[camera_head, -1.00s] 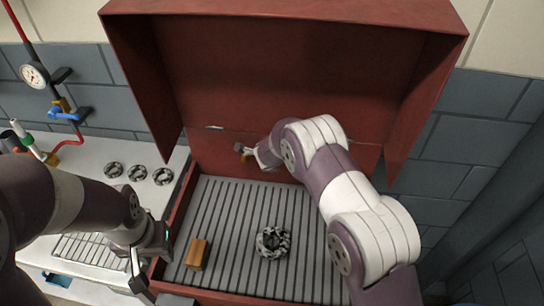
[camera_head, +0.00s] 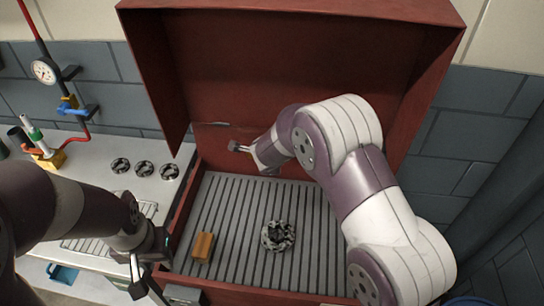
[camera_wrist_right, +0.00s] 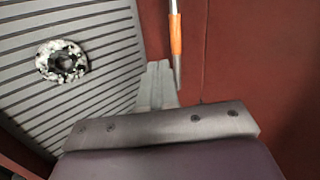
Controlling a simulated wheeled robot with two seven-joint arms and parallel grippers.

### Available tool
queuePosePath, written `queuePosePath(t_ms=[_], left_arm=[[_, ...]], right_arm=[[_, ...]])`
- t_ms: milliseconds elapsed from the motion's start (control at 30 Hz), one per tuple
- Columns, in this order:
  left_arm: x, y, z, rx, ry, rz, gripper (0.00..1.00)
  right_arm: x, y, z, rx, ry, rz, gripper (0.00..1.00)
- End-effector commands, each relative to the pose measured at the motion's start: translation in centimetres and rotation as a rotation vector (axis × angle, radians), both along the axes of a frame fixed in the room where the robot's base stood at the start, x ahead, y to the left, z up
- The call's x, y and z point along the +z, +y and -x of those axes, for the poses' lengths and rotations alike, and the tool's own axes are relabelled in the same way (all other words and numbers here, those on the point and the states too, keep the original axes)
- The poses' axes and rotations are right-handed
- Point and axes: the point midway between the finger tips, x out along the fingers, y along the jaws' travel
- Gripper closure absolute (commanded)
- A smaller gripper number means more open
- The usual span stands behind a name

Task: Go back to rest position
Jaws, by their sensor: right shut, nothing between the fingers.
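My right gripper (camera_head: 238,147) is shut and empty, in front of the raised red lid at the back of the casing. It also shows in the right wrist view (camera_wrist_right: 160,82), close to a thin rod with an orange sleeve (camera_wrist_right: 176,36). The red casing (camera_head: 182,225) has a grey slatted floor. A speckled black-and-white ring part (camera_head: 277,235) and an orange block (camera_head: 203,247) lie on that floor.
Three small round dark parts (camera_head: 145,168) stand in a row on the white worktop (camera_head: 95,175) at left. A gauge (camera_head: 44,71) and a blue valve (camera_head: 77,109) are on a red pipe. The casing's raised lid (camera_head: 290,60) closes off the back.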

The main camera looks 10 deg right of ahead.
Motion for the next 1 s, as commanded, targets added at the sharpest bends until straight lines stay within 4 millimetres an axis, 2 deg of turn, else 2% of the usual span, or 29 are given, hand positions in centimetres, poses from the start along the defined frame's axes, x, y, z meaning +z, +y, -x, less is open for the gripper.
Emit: queuePosePath(t_ms=[467,533,567,633,667,700,767,800,900,1000], left_arm=[[0.0,0.0,0.0,0.000,0.000,0.000,0.61],[0.0,0.0,0.0,0.000,0.000,0.000,0.61],[0.0,0.0,0.0,0.000,0.000,0.000,0.61],[-0.2,0.0,0.0,0.000,0.000,0.000,0.61],[-0.4,0.0,0.0,0.000,0.000,0.000,0.61],[-0.9,0.0,0.0,0.000,0.000,0.000,0.61],[-1.6,0.0,0.0,0.000,0.000,0.000,0.61],[-2.0,0.0,0.0,0.000,0.000,0.000,0.61],[-2.8,0.0,0.0,0.000,0.000,0.000,0.61],[-3.6,0.0,0.0,0.000,0.000,0.000,0.61]], right_arm=[[0.0,0.0,0.0,0.008,0.002,0.006,1.00],[-0.6,1.3,0.5,0.142,0.033,0.036,1.00],[-1.4,1.9,1.4,0.242,0.065,0.068,1.00],[-2.4,3.2,4.9,0.561,0.150,0.165,1.00],[-2.6,3.3,7.0,0.714,0.190,0.213,1.00],[-2.8,2.8,10.1,0.922,0.247,0.277,1.00],[-2.7,1.0,15.3,1.205,0.336,0.368,1.00],[-2.6,-0.5,18.4,1.358,0.393,0.419,1.00],[-2.0,-4.5,24.7,1.619,0.508,0.517,1.00],[-1.4,-7.6,28.4,1.718,0.571,0.589,1.00]])
